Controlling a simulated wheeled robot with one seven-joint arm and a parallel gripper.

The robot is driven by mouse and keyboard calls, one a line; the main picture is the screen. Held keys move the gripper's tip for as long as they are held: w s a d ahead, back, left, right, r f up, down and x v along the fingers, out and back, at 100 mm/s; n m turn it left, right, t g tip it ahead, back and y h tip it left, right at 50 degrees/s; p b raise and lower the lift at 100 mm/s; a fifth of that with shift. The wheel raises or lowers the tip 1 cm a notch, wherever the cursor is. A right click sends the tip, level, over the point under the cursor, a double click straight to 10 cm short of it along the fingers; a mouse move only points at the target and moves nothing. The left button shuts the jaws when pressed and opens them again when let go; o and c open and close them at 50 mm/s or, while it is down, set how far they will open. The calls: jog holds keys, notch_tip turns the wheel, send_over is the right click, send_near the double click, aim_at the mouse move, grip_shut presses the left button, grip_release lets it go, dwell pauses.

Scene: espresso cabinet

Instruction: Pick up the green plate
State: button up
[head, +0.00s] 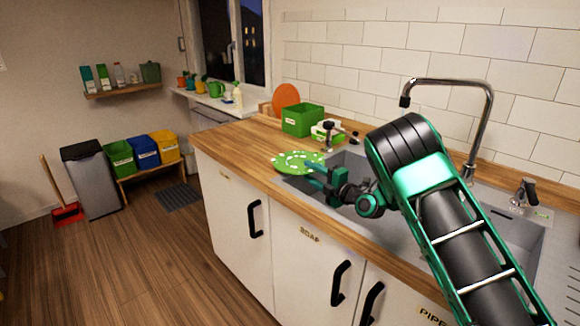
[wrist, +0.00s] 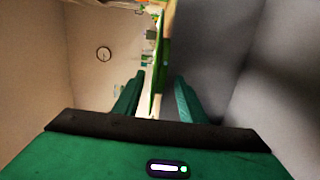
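The green plate (head: 297,161) has white spots and shows in the head view at the counter's edge, left of the sink. I cannot tell whether it rests fully on the counter. My gripper (head: 318,181) is at the plate's near right edge. In the wrist view the plate (wrist: 161,65) shows edge-on as a thin green strip. It lies between the two fingers of my gripper (wrist: 160,90), with a visible gap on each side. The fingers are open and do not appear to press on it.
The metal sink (head: 520,235) and tall faucet (head: 485,120) are to the right. A green box (head: 302,120) and an orange round board (head: 286,96) stand behind the plate. The wooden counter (head: 235,140) is clear to the left.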

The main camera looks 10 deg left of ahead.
jog(key=shift+s+a, duration=0.1)
jog(key=shift+a, duration=0.4)
jog(key=shift+c, duration=0.7)
jog(key=shift+a, duration=0.1)
grip_shut()
